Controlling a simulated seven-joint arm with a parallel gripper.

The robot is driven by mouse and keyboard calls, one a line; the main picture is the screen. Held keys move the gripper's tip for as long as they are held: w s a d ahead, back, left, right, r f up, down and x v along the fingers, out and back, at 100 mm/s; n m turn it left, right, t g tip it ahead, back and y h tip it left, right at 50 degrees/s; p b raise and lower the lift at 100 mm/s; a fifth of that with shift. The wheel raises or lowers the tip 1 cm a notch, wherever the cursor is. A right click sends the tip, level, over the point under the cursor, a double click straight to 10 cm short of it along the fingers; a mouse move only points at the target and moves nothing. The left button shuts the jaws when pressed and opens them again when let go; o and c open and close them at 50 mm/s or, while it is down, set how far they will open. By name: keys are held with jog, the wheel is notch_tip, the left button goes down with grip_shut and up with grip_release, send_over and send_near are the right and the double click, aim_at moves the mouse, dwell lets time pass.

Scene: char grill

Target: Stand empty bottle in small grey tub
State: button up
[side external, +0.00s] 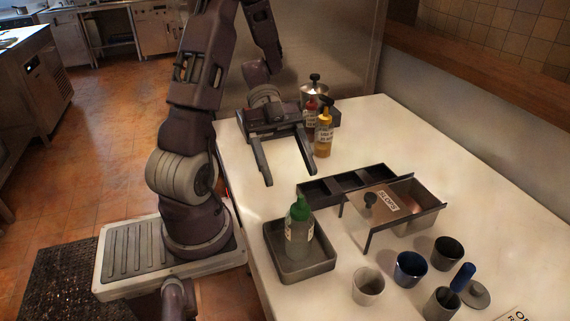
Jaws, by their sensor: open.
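A clear squeeze bottle (299,228) with a green cap and a white label stands upright in a shallow grey tub (275,242) near the table's front edge. It looks pale and see-through, but I cannot tell for sure whether it is empty. My gripper (289,177) is open, its two fingers apart with nothing between them. It hangs over the table, behind the tub in the picture and apart from the bottle. A red bottle (311,117) and a yellow bottle (323,136) stand behind my gripper, both with sauce inside.
A dark divided tray (345,181) and a lidded metal bin (400,212) lie right of the tub. Several cups, including a blue one (410,269), stand at the front right with a blue-handled tool (463,277). A metal pot (314,91) is at the back. The table's right side is clear.

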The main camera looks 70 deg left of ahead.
jog(key=w+r+n+t+y, duration=0.2)
jog(key=w+t+y, duration=0.4)
jog(key=w, duration=0.7)
jog(key=w+a+r+n+t+y, duration=0.4)
jog(key=w+r+n+t+y, duration=0.15)
jog(key=r+n+y, duration=0.35)
jog(key=s+d+f+n+g+h, duration=0.1)
jog(key=s+d+n+g, duration=0.2)
jog(key=s, duration=0.8)
jog(key=s+d+f+n+g+h, duration=0.1)
jog(key=s+d+n+g, duration=0.2)
jog(key=s+d, duration=0.5)
jog(key=s+n, duration=0.1)
jog(key=s, duration=0.2)
